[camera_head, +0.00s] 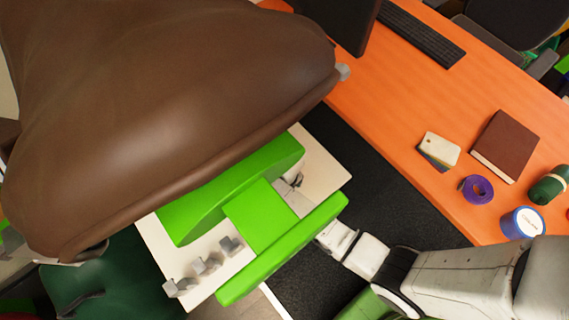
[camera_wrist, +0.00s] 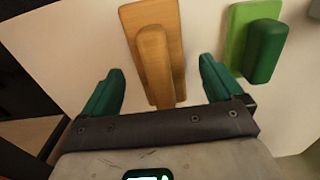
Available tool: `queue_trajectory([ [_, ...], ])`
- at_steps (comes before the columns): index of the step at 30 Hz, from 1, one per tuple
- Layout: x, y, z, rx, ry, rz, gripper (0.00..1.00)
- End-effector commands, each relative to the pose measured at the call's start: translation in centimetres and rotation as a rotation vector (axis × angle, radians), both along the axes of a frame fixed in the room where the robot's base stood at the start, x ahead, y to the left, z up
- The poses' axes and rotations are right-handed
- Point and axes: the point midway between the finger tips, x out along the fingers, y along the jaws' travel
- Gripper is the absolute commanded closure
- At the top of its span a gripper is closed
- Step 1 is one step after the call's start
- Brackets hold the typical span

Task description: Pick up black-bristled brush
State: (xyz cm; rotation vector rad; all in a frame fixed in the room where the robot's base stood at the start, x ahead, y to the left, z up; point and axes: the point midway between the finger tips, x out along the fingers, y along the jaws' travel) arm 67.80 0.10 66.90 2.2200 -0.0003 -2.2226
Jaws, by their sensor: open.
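No black bristles show in either view, so I cannot make out the black-bristled brush for certain. In the wrist view my gripper (camera_wrist: 161,66) is open, with its two green fingers spread apart. A tan wooden piece (camera_wrist: 155,50), a flat plate with a rounded raised bar, shows between the fingers against a pale panel (camera_wrist: 75,35). I cannot tell whether the fingers touch it. A similar green piece (camera_wrist: 262,45) is to the right, beyond the right finger. In the head view my arm reaches in from the lower right, and its end is mostly hidden behind a bright green bar.
A brown saddle (camera_head: 170,110) overhangs a bright green stand (camera_head: 258,212) on a white board (camera_head: 325,170) with several grey blocks (camera_head: 205,265).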

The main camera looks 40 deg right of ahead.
Motion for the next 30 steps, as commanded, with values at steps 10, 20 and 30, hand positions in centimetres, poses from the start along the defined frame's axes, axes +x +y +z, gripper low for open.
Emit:
queue_trajectory([
  [10, 0.1, -0.1, -2.9, 0.000, -0.001, 0.000, 0.06],
  [20, 0.1, -0.1, -2.9, 0.000, -0.001, 0.000, 0.22],
  [30, 0.1, -0.1, -2.9, 0.000, -0.001, 0.000, 0.54],
])
